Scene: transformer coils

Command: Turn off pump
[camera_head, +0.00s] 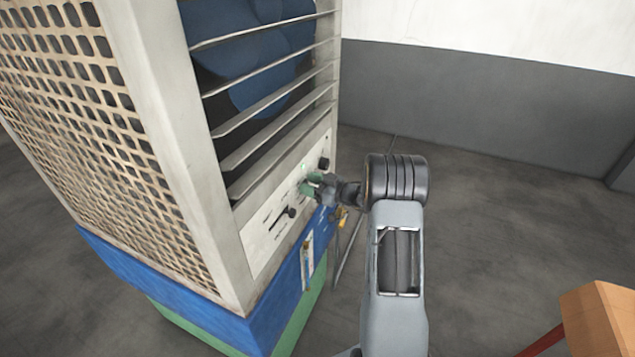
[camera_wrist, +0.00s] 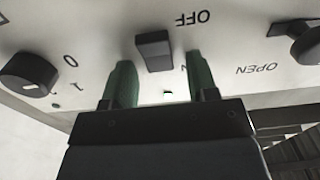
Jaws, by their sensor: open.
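A control panel (camera_head: 262,235) is on the lower front of the large cooler-like machine. My gripper (camera_head: 309,187) reaches it from the right, fingers pointing at the panel. In the wrist view the panel appears upside down. A black rectangular switch (camera_wrist: 154,50) sits between and just ahead of the two green fingertips of my open gripper (camera_wrist: 161,68). "OFF" is printed beside the switch; another marking near the right finger is mostly hidden. I cannot tell whether the fingers touch the switch. No readable word says which control is the pump's.
A round black knob (camera_wrist: 28,75) marked 0 and 1 is left of the fingers in the wrist view. Another black control (camera_wrist: 305,45) is at the right, near "OPEN". The machine stands on a blue base (camera_head: 170,290). A cardboard box (camera_head: 600,318) is at lower right.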

